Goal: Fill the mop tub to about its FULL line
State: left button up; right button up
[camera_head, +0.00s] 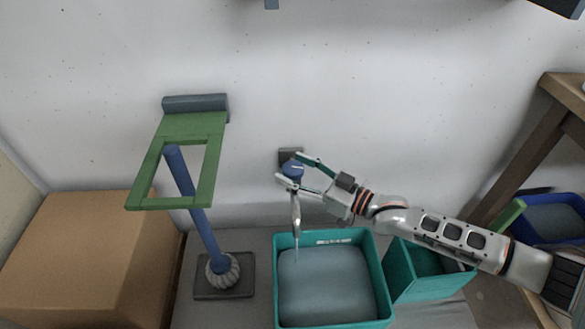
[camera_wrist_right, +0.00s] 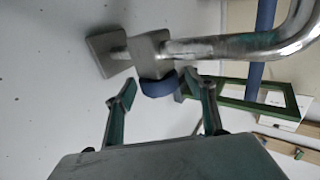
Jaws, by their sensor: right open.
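The mop tub (camera_head: 383,290) is a teal square tub on the floor below the tap, holding grey-blue water (camera_head: 325,285). A pale label strip (camera_head: 335,241) sits on its far inner wall, just above the water; its lettering is too small to read. The metal tap spout (camera_head: 296,215) points down over the tub's far left part, with a thin stream (camera_head: 297,250) below it. My right gripper (camera_head: 299,170) is open, its fingers on either side of the blue tap knob (camera_head: 292,168). The wrist view shows the knob (camera_wrist_right: 158,83) between the spread fingertips; contact is unclear. My left gripper is out of view.
A second teal bin (camera_head: 402,272) stands right of the tub, partly behind my arm. A blue mop (camera_head: 205,235) stands on a dark base at left, behind a green frame (camera_head: 135,195). A cardboard box (camera_head: 80,250) and a wooden table (camera_head: 565,90) flank the area.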

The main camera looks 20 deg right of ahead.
jog(key=shift+w+a, duration=0.25)
jog(key=shift+w, duration=0.05)
